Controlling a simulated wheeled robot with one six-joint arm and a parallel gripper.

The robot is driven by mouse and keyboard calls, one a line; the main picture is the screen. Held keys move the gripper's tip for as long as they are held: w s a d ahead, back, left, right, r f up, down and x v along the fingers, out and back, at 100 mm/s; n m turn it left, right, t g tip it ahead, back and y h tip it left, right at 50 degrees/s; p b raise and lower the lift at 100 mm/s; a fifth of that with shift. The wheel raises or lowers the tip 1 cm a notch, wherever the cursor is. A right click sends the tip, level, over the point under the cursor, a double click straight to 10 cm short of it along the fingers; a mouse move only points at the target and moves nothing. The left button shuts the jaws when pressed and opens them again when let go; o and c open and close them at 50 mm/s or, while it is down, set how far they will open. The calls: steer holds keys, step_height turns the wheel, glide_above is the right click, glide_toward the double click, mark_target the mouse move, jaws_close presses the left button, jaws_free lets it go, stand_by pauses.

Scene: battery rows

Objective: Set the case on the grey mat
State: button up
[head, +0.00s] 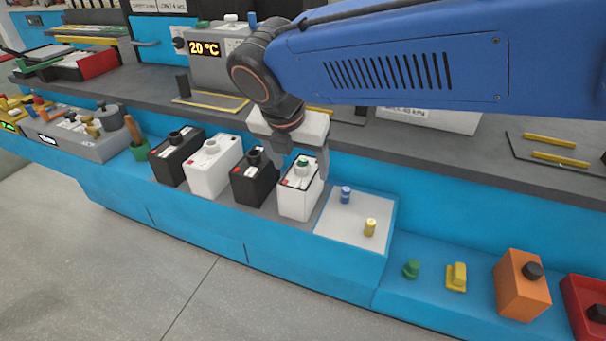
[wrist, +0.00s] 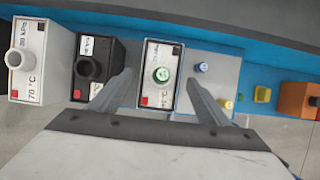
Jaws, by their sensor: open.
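A white case (head: 298,200) with a green-topped knob stands at the right end of a row of black and white cases. In the wrist view this white case (wrist: 160,95) lies between my fingers. My gripper (head: 299,168) is open, pointing down over it, one finger on each side. In the wrist view my gripper (wrist: 158,80) shows gaps beside the case; I cannot tell whether either finger touches. A light grey square mat (head: 350,232) lies just right of the case, with a small blue peg (head: 346,195) and a yellow peg (head: 370,228) on it.
A black case (head: 255,180) stands close on the left of the white one. Beyond the mat on the blue ledge are a green knob (head: 411,269), a yellow block (head: 456,277) and an orange case (head: 521,285). A dark grey shelf (head: 440,143) runs behind the row.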

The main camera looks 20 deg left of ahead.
steer(key=shift+v, duration=2.1)
